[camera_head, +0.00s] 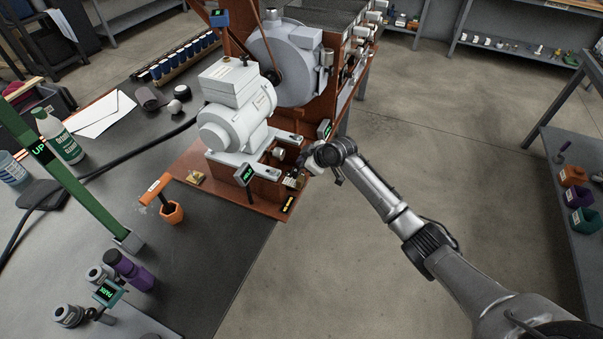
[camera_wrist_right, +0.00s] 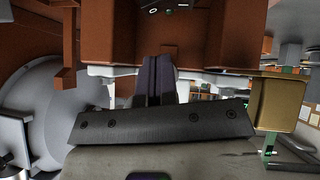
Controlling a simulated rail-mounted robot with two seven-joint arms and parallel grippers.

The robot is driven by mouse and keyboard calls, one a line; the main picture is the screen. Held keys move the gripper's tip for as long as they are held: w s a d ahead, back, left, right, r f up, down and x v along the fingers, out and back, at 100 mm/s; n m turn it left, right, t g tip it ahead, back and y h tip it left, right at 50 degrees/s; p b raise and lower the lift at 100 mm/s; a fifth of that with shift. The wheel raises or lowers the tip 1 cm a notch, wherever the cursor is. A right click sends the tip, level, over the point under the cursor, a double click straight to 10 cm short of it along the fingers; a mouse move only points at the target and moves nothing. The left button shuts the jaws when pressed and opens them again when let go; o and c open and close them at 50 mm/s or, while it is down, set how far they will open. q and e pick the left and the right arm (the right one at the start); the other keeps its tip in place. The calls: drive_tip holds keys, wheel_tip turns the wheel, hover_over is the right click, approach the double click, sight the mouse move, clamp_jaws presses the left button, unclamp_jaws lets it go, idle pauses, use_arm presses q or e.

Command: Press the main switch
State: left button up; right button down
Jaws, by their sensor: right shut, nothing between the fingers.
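My right gripper (camera_head: 308,168) reaches in from the right to the front right corner of the roaster's reddish-brown base (camera_head: 265,200). In the right wrist view its dark fingers (camera_wrist_right: 155,78) are together, with nothing between them, pointing into a reddish-brown recess. A small brass-coloured box (camera_head: 291,182) sits on the base close beside the gripper; a gold box also shows at the right of the wrist view (camera_wrist_right: 278,104). I cannot tell which part is the main switch, or whether the fingers touch anything. My left gripper is not in view.
A white motor (camera_head: 235,120) stands on the base, with a large grey drum housing (camera_head: 285,62) behind. Small dark signs with green lettering, one (camera_head: 244,174) in front of the motor, stand near the gripper. Open floor (camera_head: 470,110) lies to the right.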

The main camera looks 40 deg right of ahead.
sight(299, 172)
drive_tip(key=f, duration=0.1)
drive_tip(key=w+f+b, duration=0.1)
drive_tip(key=f, duration=0.1)
drive_tip(key=shift+w+f, duration=0.2)
drive_tip(key=shift+f, duration=0.1)
drive_tip(key=shift+d+f+b, duration=0.15)
drive_tip(key=shift+f+b, duration=0.35)
drive_tip(key=shift+f, duration=0.25)
drive_tip(key=shift+d, duration=0.1)
drive_tip(key=shift+w+d+f+m+g+y, duration=0.15)
drive_tip(key=shift+d+f+m+g+y, duration=0.25)
drive_tip(key=shift+y, duration=0.3)
drive_tip(key=shift+a+f, duration=0.1)
drive_tip(key=shift+f, duration=0.05)
